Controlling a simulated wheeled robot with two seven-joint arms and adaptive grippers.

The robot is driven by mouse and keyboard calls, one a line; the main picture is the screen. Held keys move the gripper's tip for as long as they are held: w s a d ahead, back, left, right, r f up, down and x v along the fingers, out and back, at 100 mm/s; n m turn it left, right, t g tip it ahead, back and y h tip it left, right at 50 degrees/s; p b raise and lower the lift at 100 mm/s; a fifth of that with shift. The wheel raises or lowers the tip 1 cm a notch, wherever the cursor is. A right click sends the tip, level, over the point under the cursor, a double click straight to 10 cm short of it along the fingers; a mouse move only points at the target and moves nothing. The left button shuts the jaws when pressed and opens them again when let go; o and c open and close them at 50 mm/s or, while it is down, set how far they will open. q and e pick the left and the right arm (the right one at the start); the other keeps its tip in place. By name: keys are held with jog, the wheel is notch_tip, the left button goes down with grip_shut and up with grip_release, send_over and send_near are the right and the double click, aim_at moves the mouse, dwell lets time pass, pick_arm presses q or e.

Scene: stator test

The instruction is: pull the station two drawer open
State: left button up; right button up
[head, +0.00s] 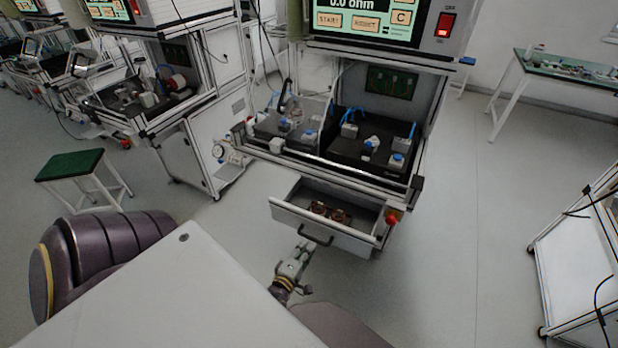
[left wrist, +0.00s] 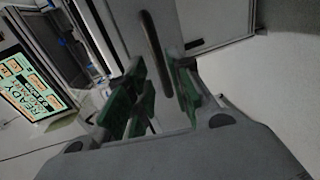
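The drawer (head: 345,232) of the nearest test station stands pulled out below the bench in the head view, with its inside showing. Several copper-coloured parts (head: 328,211) lie in it. Its dark bar handle (head: 316,238) is on the front panel; it also shows in the left wrist view (left wrist: 152,45). My left gripper (head: 303,248) is just in front of the drawer at the handle. In the left wrist view its green-padded fingers (left wrist: 160,78) are apart, with the handle's lower end reaching between them. Contact with the handle cannot be made out. My right gripper is not in view.
A red button (head: 392,216) sits by the drawer's right side. The station's bench (head: 330,165) with fixtures is above. A green-topped stool (head: 70,164) stands left, a white cart (head: 575,265) right. The floor between the station and the cart is clear.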

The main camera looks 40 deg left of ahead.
pick_arm(q)
jog(key=shift+v, duration=2.9)
